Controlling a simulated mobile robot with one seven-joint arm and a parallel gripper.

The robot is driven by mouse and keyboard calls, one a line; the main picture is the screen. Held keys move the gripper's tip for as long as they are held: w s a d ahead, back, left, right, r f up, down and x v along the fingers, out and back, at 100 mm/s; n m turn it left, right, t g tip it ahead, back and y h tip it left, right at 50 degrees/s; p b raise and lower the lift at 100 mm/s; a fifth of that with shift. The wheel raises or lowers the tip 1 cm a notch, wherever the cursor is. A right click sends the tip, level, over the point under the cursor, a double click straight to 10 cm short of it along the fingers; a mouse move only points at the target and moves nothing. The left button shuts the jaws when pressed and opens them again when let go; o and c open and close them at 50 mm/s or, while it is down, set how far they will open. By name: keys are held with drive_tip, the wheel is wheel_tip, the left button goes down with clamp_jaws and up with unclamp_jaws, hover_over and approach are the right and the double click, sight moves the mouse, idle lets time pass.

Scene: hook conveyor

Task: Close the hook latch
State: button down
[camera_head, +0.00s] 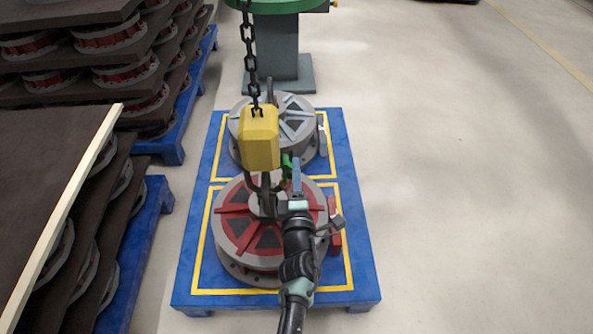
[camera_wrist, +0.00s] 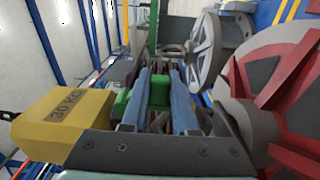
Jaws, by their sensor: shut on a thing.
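The yellow hook block (camera_head: 259,138) hangs on a dark chain (camera_head: 250,50); in the wrist view it is at the left (camera_wrist: 65,115), marked 30 KG. The grey hook (camera_head: 265,187) hangs below it, over the middle of the red-spoked wheel. A green latch piece (camera_head: 287,160) is beside the hook. My gripper (camera_head: 294,172) is at the hook's right side. In the wrist view its two blue fingers (camera_wrist: 160,82) are shut on the green latch (camera_wrist: 158,95), one on each side. The hook's tip and the latch's exact position against it are hidden.
The red-spoked wheel (camera_head: 231,226) and a grey-spoked wheel (camera_head: 297,127) sit on a blue pallet (camera_head: 357,240) with yellow outlines. Stacked racks of wheels (camera_head: 75,75) stand at the left. A grey post (camera_head: 277,50) is behind. The floor at the right (camera_head: 470,200) is clear.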

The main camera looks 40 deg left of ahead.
drive_tip(key=shift+f, duration=0.1)
drive_tip(key=c, duration=1)
unclamp_jaws()
drive_tip(key=shift+o, duration=0.2)
drive_tip(key=p+v, duration=0.6)
drive_tip(key=v, duration=0.7)
drive_tip(key=shift+p, duration=0.4)
